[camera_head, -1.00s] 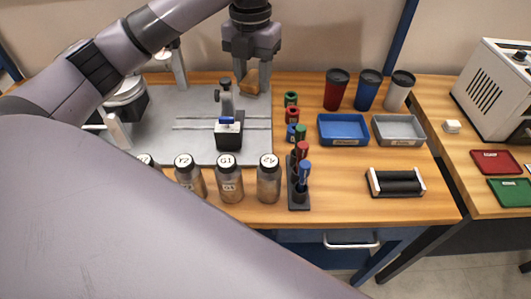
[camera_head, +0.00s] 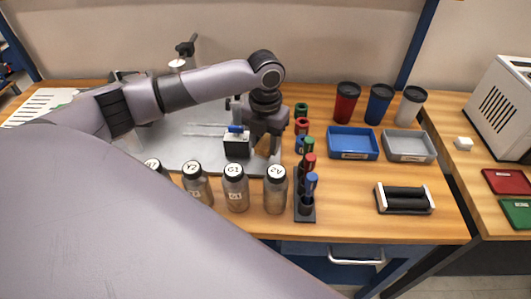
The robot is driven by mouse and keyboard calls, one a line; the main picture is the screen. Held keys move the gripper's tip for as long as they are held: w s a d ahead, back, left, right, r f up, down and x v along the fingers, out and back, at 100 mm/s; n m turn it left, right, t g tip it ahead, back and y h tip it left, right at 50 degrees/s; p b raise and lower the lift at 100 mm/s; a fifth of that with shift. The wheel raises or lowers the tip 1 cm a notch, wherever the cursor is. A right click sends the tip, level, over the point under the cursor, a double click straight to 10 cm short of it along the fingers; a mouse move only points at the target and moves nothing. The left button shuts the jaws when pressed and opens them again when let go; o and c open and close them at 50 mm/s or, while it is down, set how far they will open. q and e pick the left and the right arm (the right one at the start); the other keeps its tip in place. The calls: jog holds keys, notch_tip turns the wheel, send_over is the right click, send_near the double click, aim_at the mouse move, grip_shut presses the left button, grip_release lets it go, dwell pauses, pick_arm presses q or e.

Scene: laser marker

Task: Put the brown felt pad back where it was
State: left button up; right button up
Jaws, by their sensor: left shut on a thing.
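My left gripper (camera_head: 262,143) is shut on the brown felt pad (camera_head: 263,146). It points down near the right edge of the grey plate (camera_head: 195,158), just right of the black block with a blue part on top (camera_head: 237,147). Only a small part of the pad shows between and beside the fingers. I cannot tell whether the pad touches the plate. My right gripper is not in view.
Several labelled bottles (camera_head: 236,189) stand in front of the plate. A dark rack with markers (camera_head: 305,206) stands right of them. Further right are a blue tray (camera_head: 353,156), a grey tray (camera_head: 410,158), three cups (camera_head: 379,105) and a black roller (camera_head: 404,212). Bare wood lies between rack and roller.

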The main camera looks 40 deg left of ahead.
aim_at(266, 163)
pick_arm(q)
jog(key=shift+f, duration=2.25)
jog(key=shift+f, duration=0.2)
jog(key=o, duration=0.7)
jog(key=shift+o, duration=0.2)
jog(key=shift+r, duration=0.1)
notch_tip(266, 163, up, 12)
jog(key=shift+r, duration=0.15)
